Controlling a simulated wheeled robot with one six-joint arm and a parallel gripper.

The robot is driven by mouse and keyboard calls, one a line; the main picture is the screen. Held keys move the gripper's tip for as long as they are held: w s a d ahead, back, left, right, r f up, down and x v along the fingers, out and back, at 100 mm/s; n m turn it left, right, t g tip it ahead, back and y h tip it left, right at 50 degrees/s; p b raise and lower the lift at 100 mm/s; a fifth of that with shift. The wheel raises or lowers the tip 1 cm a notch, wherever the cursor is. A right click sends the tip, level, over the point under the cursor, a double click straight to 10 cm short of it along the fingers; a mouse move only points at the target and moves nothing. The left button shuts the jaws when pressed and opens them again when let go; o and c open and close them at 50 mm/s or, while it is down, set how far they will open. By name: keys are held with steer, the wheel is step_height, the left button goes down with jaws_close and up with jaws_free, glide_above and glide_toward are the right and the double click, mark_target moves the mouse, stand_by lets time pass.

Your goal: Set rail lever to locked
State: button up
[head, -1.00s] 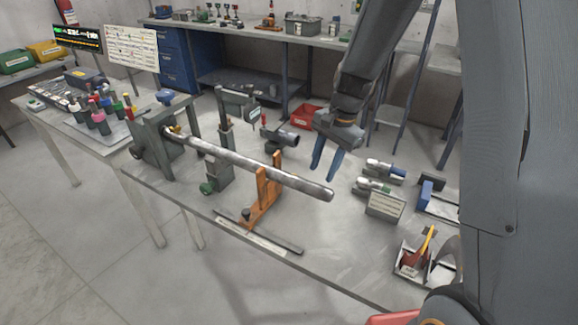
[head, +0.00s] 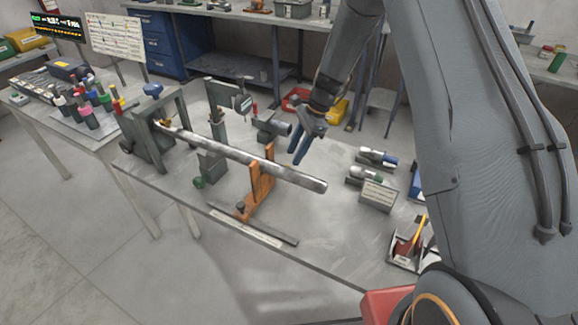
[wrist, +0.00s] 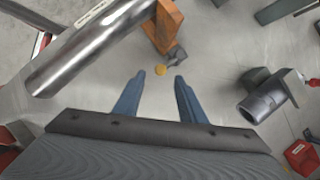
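The auger (head: 240,157), a long metal bar, runs from the grey clamp block (head: 150,135) across the orange support (head: 262,183). The support stands on a dark rail with a label strip (head: 245,230). A small dark knob (head: 240,207) shows at the support's near foot. In the wrist view a small grey lever-like part (wrist: 175,55) with a yellow round tip (wrist: 160,70) sits beside the orange support (wrist: 162,25); I cannot tell its setting. My gripper (head: 298,160) is open and empty, above the table beyond the auger's free end. Its blue fingers (wrist: 157,80) are apart.
A grey cylinder fixture (head: 270,127) stands behind the auger; it also shows in the wrist view (wrist: 262,100). A gauge stand (head: 215,130) is left of it.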

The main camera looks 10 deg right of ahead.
mark_target(288, 166)
steer(key=p+x, duration=0.2)
steer(key=x, duration=0.3)
steer(key=shift+s+a+f, duration=0.1)
steer(key=shift+a+f, duration=0.15)
steer(key=shift+p+x, duration=0.35)
steer(key=shift+x, duration=0.45)
